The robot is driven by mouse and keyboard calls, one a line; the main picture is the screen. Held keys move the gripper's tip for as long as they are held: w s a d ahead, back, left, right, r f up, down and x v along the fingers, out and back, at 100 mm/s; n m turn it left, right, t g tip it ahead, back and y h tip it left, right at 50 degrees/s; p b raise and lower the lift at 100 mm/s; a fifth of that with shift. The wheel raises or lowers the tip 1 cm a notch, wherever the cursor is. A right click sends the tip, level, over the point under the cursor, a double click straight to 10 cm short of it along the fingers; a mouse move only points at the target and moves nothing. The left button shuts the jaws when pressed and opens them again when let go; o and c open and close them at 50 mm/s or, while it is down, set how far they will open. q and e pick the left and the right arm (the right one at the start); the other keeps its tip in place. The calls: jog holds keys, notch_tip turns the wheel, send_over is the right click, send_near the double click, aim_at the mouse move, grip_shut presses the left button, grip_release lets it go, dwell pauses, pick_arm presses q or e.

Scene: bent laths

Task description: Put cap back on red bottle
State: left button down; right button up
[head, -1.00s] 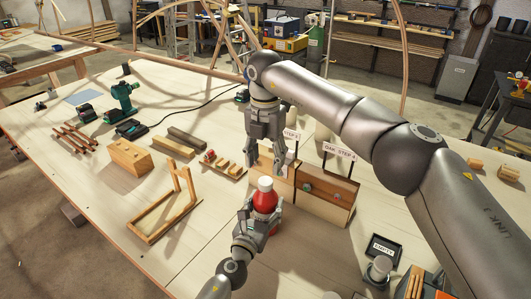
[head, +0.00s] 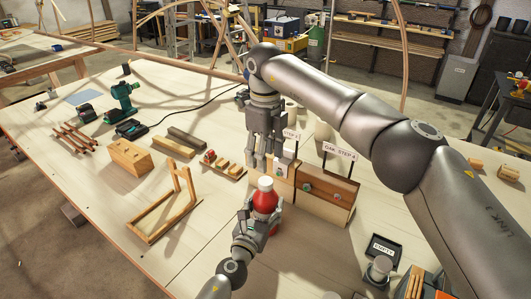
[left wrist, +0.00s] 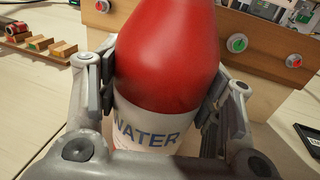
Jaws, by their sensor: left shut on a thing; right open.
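The red bottle (head: 265,199) stands upright near the front of the workbench, with a white cap-like top (head: 265,183) on it. My left gripper (head: 264,211) is shut around the bottle's body. The left wrist view shows the red bottle (left wrist: 166,50) between the two fingers, with a white label reading "WATER"; its top is out of that view. My right gripper (head: 268,161) is open, pointing down just above and behind the white top. I see nothing between its fingers. Whether the top is fully seated cannot be told.
A wooden box with buttons (head: 325,207) and signs stands right behind the bottle. A black tray marked "EMPTY" (head: 383,249) is at front right. A wooden frame (head: 150,230) and a slotted block rack (head: 235,175) lie to the left. Bare bench lies between frame and bottle.

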aim_at(266, 181)
dwell(0.4)
notch_tip(266, 181, down, 8)
jog(key=shift+f, duration=0.1)
dwell(0.5)
jog(key=c, duration=1.1)
jog(key=shift+m, duration=0.7)
jog(key=o, duration=1.2)
jog(key=shift+o, duration=0.2)
